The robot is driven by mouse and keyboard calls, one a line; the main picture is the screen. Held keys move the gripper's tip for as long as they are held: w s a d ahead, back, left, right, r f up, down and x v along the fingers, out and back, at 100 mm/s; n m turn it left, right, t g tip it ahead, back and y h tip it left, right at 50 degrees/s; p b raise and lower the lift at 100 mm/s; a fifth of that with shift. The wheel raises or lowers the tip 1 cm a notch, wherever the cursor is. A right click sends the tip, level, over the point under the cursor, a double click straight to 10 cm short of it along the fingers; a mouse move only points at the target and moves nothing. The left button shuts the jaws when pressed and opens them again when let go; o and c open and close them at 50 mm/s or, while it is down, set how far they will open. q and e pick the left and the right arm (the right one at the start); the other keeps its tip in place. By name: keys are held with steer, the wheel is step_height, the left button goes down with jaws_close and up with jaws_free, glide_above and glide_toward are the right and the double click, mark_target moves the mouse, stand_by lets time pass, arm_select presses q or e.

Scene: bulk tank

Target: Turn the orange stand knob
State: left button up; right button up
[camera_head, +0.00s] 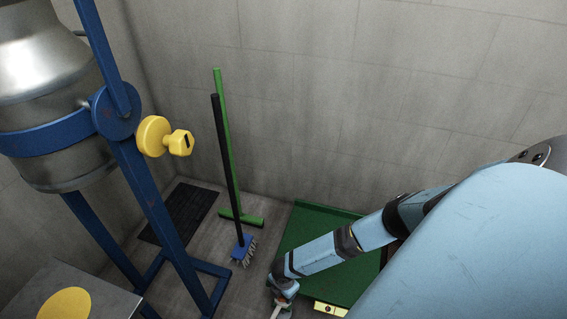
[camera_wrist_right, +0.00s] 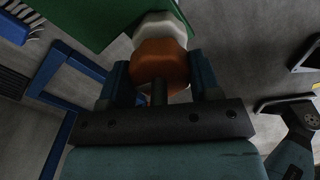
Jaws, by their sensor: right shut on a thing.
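The orange knob (camera_wrist_right: 160,62) shows in the right wrist view, with a pale, rounded piece (camera_wrist_right: 160,28) just beyond it. My right gripper (camera_wrist_right: 162,82) has one finger on each side of the orange knob and is shut on it. In the head view my right gripper (camera_head: 283,297) is at the bottom edge, at the end of the light-blue arm. I cannot make out the orange knob there. A blue stand (camera_head: 152,200) holds a steel vessel (camera_head: 50,85) at the left. A yellow knob (camera_head: 155,137) sits on its pivot. My left gripper is not in view.
A green tray (camera_head: 312,225) lies on the floor near my right forearm. A blue brush (camera_head: 242,250) and a green squeegee (camera_head: 228,160) lean against the wall. A dark floor grate (camera_head: 180,212) lies behind the stand. A grey surface (camera_head: 105,300) is at lower left.

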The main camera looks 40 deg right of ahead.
stand_by(0.4)
steer(key=shift+s, duration=0.1)
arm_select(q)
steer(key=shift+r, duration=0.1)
arm_select(e)
steer(key=o, duration=0.9)
steer(key=shift+r, duration=0.1)
arm_select(q)
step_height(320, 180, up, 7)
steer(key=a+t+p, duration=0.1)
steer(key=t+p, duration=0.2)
steer(key=p, duration=0.3)
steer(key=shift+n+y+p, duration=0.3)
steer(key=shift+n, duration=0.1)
arm_select(e)
step_height(320, 180, up, 14)
steer(key=shift+f, duration=0.15)
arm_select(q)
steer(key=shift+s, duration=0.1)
